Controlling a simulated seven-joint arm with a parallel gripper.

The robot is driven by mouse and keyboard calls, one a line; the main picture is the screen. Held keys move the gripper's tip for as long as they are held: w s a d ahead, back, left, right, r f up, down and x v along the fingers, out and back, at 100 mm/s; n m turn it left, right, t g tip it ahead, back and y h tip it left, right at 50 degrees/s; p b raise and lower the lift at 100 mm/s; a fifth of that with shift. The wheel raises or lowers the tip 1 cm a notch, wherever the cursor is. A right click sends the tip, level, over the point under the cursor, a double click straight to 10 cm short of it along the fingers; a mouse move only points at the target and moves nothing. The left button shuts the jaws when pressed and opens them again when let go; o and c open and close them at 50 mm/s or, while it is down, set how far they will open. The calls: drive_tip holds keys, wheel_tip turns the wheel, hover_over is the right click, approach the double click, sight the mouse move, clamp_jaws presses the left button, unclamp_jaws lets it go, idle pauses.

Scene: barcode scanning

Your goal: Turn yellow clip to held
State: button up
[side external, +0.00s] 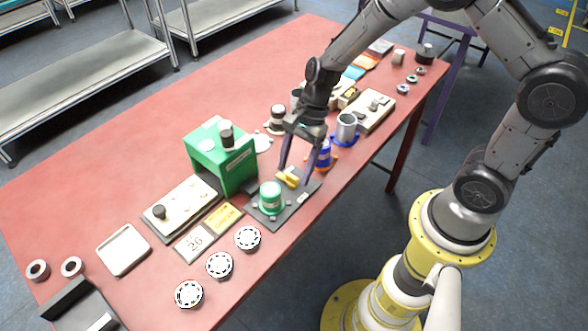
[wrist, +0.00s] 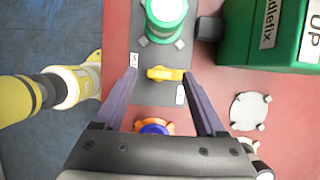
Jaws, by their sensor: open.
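The yellow clip (side external: 288,178) sits on a dark grey plate (side external: 290,213), beside a green cylinder (side external: 270,198). In the wrist view the clip (wrist: 165,74) lies crosswise on the plate (wrist: 150,95), with the green cylinder (wrist: 165,20) above it in the picture. My gripper (side external: 294,171) is open above the plate, fingers pointing down.
A green box (side external: 222,157) stands left of the plate. An orange and blue item (side external: 322,155) stands close behind my gripper, and a grey cup (side external: 346,128) is beyond it. Several round discs (side external: 219,264) lie toward the front edge. The red table (side external: 150,110) is clear at the back left.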

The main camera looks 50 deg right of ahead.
drive_tip(key=shift+a+f, duration=0.2)
drive_tip(key=shift+f, duration=0.35)
clamp_jaws()
